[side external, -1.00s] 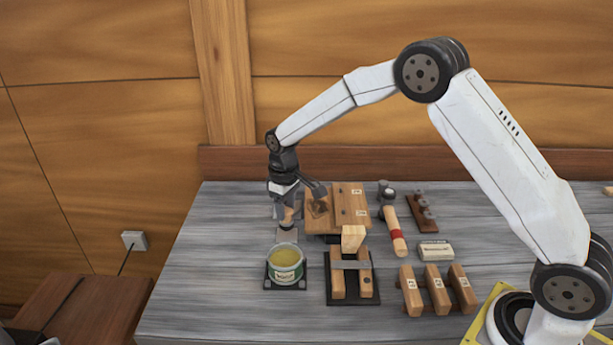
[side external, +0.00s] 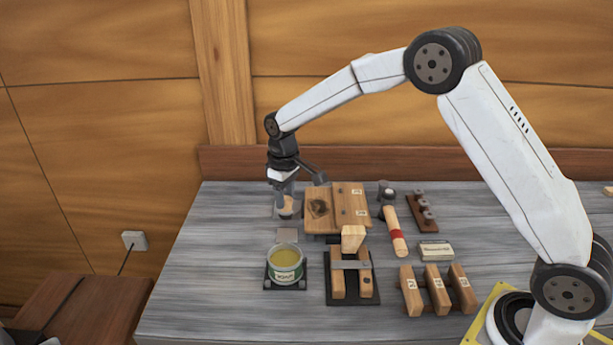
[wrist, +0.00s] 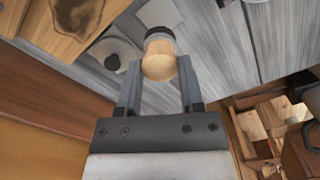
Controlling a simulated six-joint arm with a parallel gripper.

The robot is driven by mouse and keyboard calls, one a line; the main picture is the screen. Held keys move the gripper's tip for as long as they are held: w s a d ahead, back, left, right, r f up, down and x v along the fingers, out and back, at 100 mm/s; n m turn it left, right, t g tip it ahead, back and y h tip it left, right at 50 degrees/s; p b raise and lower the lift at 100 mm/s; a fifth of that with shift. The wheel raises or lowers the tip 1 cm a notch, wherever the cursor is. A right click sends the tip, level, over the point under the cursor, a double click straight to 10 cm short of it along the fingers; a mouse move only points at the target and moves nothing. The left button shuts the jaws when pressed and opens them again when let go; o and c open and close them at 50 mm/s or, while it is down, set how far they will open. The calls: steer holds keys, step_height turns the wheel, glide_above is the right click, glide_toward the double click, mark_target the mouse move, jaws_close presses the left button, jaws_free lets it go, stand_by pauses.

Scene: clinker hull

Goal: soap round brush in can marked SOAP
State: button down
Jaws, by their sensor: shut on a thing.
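My gripper (side external: 285,188) points down at the back left of the bench, behind the can. It is shut on the round brush (wrist: 159,60), whose pale wooden knob and dark band show between the fingers in the wrist view. The brush also shows small under the fingers in the side view (side external: 286,206); its bristles cannot be made out. The green and white can (side external: 287,275) stands open on a dark base in front of the gripper, with yellowish contents. Its label is too small to read. The brush is apart from the can.
A small grey plate (side external: 287,235) lies between gripper and can. A wooden board (side external: 323,220) is close right of the gripper. A clamp-like wooden fixture (side external: 338,285), a mallet (side external: 394,230) and numbered blocks (side external: 411,292) stand farther right. Bench left of the can is clear.

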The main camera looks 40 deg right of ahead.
steer(key=shift+s+a+r, duration=0.3)
steer(key=shift+s+a, duration=0.05)
steer(key=shift+a, duration=0.15)
steer(key=s+a+r, duration=0.4)
steer(key=s+a, duration=0.3)
steer(key=s, duration=0.1)
steer(key=shift+a+r, duration=0.15)
steer(key=shift+f, duration=2.95)
steer(key=shift+s+f, duration=0.1)
steer(key=shift+f, duration=0.55)
stand_by(0.6)
